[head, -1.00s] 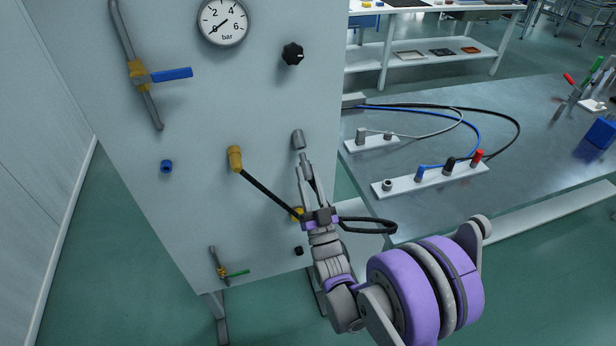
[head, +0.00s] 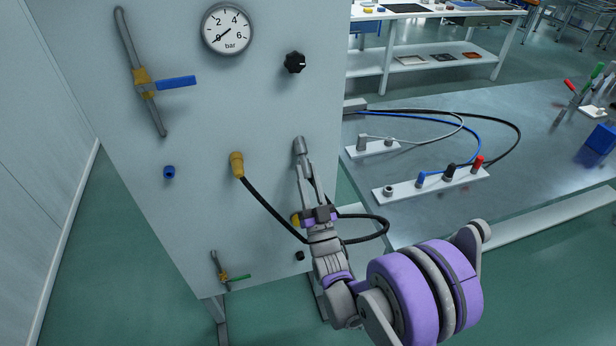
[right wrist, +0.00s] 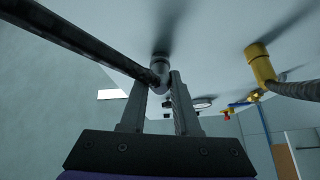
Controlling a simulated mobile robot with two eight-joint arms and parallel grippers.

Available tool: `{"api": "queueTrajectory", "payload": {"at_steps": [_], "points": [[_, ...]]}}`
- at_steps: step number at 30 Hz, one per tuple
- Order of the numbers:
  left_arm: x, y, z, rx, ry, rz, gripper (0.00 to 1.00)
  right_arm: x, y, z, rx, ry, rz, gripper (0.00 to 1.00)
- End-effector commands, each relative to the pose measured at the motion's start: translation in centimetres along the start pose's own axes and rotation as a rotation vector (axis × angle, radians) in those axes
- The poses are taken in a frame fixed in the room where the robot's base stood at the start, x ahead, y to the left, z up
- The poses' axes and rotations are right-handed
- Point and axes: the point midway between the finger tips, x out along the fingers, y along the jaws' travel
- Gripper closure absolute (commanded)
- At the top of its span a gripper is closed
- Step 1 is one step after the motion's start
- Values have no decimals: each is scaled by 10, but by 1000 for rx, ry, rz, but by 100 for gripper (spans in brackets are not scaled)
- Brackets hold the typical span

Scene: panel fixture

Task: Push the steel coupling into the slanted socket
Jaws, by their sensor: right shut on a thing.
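The slanted socket (head: 299,144) is a grey steel cylinder standing out from the panel, right of its middle. My right gripper (head: 304,169) is just below it, shut on the steel coupling. In the right wrist view the coupling (right wrist: 159,70) shows at the fingertips (right wrist: 162,92), with a black hose (right wrist: 85,45) running from it to the upper left. The coupling's top end meets or nearly meets the socket (right wrist: 161,54); how deep it sits I cannot tell. In the head view the fingers hide most of the coupling. My left gripper is not in view.
A yellow elbow fitting (head: 237,164) with a black hose (head: 265,208) is on the panel (head: 210,120) to the left. A gauge (head: 228,28), a black knob (head: 294,62) and a blue-handled valve (head: 175,82) are above. A steel bench (head: 520,130) stands right.

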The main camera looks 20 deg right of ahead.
Motion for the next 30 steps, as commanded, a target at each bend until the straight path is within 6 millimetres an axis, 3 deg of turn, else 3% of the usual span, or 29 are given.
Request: {"api": "queueTrajectory", "payload": {"at_steps": [17,18,23,30], "points": [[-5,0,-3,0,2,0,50,13,0,0,0,0,0,100],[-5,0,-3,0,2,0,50,13,0,0,0,0,0,66],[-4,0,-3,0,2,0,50,13,0,0,0,0,0,38],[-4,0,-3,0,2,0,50,13,0,0,0,0,0,35]]}}
